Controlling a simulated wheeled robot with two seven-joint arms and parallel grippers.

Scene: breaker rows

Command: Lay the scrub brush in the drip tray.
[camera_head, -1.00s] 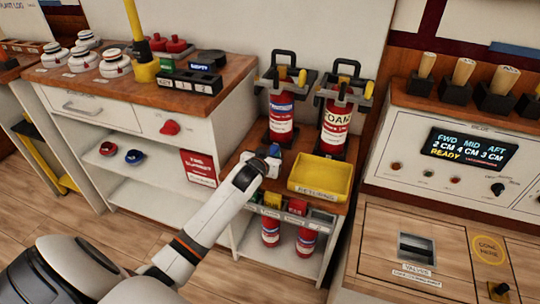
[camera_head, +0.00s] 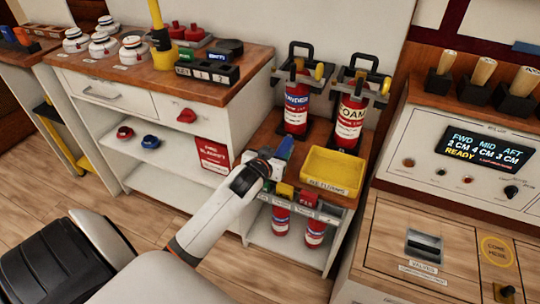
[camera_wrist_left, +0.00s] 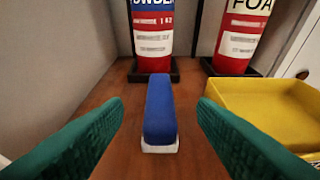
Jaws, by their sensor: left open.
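The scrub brush, a blue block on a white base (camera_wrist_left: 160,108), stands on the brown wooden top in the left wrist view. It also shows as a small blue shape (camera_head: 286,147) in the head view, partly hidden by my gripper. The drip tray is the yellow open tray (camera_head: 332,183) right of the brush; its left part shows in the wrist view (camera_wrist_left: 225,92). My left gripper (camera_head: 272,160) is open. Its green fingers (camera_wrist_left: 160,112) are on either side of the brush, with gaps showing, not closed on it. My right gripper is not in view.
Two red extinguishers, POWDER (camera_head: 296,108) and FOAM (camera_head: 350,115), stand behind the brush and tray. A white cabinet wall (camera_wrist_left: 55,60) rises on the left. A control console (camera_head: 455,155) stands to the right. The tray looks empty.

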